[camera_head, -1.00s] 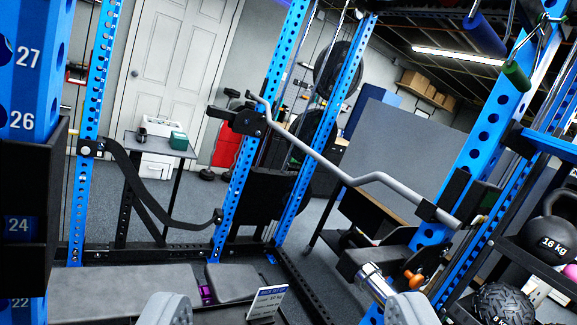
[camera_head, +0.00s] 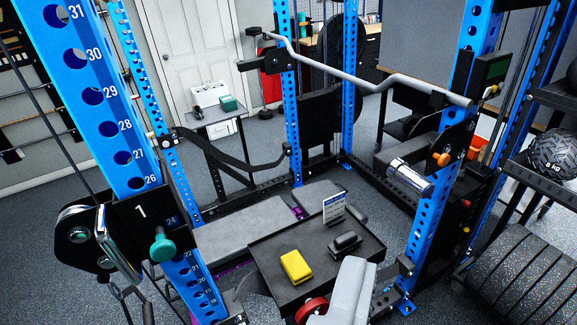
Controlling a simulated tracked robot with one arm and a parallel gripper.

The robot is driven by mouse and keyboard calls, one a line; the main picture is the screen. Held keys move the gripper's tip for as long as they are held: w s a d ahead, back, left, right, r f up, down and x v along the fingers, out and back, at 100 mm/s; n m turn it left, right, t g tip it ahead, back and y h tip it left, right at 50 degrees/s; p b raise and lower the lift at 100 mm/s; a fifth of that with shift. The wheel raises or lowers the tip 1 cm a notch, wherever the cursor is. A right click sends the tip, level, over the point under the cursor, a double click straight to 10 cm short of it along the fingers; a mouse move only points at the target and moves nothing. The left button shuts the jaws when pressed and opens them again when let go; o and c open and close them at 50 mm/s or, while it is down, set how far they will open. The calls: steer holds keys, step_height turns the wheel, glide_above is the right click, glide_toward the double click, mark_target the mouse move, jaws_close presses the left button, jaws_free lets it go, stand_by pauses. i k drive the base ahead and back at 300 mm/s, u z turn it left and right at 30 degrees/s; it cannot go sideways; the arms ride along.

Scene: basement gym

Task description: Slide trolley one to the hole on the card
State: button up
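Trolley one (camera_head: 125,222) is a black carriage marked "1" on the left blue upright (camera_head: 110,115). A teal knob (camera_head: 162,247) sticks out of its front. The upright has numbered holes; 25 is hidden, and 24 shows at the trolley's right edge. The white card with a blue header (camera_head: 334,206) stands on the black tray, its writing too small to read. A pale grey part (camera_head: 346,290) at the bottom edge looks like part of my gripper. It is right of trolley one and apart from it. Its fingertips and any gap between them cannot be made out.
The black tray (camera_head: 268,243) holds a yellow block (camera_head: 296,266) and a small black object (camera_head: 345,243). A cranked grey bar (camera_head: 350,72) spans the rack. A black strap (camera_head: 230,158) hangs behind the trolley. A grey bench (camera_head: 225,222) lies inside the rack.

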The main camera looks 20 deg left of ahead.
mark_target(114, 234)
steer(key=u, duration=1.15)
steer(key=k, duration=1.05)
steer(key=u, duration=0.4)
steer(key=i, duration=1)
